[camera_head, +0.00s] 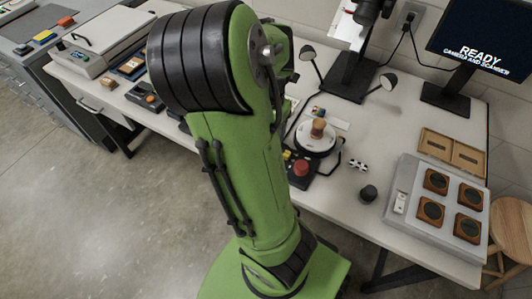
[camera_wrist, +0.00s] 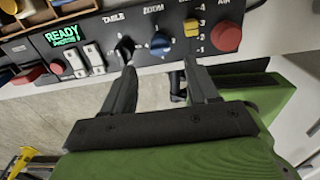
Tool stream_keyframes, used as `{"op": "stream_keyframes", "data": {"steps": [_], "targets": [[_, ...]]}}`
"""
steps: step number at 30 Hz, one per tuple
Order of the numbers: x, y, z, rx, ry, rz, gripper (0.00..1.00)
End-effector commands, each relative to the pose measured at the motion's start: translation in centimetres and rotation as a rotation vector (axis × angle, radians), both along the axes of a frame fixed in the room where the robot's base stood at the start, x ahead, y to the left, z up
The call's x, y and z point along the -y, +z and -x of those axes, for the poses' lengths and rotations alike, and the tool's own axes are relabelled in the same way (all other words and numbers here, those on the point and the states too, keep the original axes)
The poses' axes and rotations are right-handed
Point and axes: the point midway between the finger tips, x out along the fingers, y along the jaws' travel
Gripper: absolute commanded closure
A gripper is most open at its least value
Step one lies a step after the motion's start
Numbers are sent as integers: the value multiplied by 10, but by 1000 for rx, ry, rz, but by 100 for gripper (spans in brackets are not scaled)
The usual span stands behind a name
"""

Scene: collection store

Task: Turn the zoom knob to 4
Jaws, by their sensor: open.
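In the wrist view a dark control panel (camera_wrist: 138,28) runs across the top. A blue round knob (camera_wrist: 160,44) sits under the ZOOM label. A yellow slider or lever (camera_wrist: 191,27) stands to its right, beside a column of numbers with 4 at the top and 1 at the bottom. I cannot tell which number the blue knob points to. My gripper (camera_wrist: 159,68) is open and empty, its fingertips just below the blue knob in the picture, one on each side. I see no contact. In the head view my arm hides the gripper and most of the panel.
On the panel are a black knob (camera_wrist: 125,48) under TABLE, white switches (camera_wrist: 89,58), a green READY display (camera_wrist: 63,36) and a red AIR button (camera_wrist: 227,37). Near it stand a round turntable (camera_head: 316,138) with a brown object and a tray of dark discs (camera_head: 410,198).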

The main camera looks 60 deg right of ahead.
Motion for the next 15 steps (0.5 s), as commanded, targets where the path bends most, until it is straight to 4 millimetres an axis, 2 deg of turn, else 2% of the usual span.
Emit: {"op": "stream_keyframes", "data": {"steps": [1,6,10,15], "targets": [[0,-20,1,-5,-2,-2,41],[0,-58,1,-4,-1,-2,41],[0,-74,1,-2,-1,-1,41],[0,-78,0,1,0,-1,41]]}}
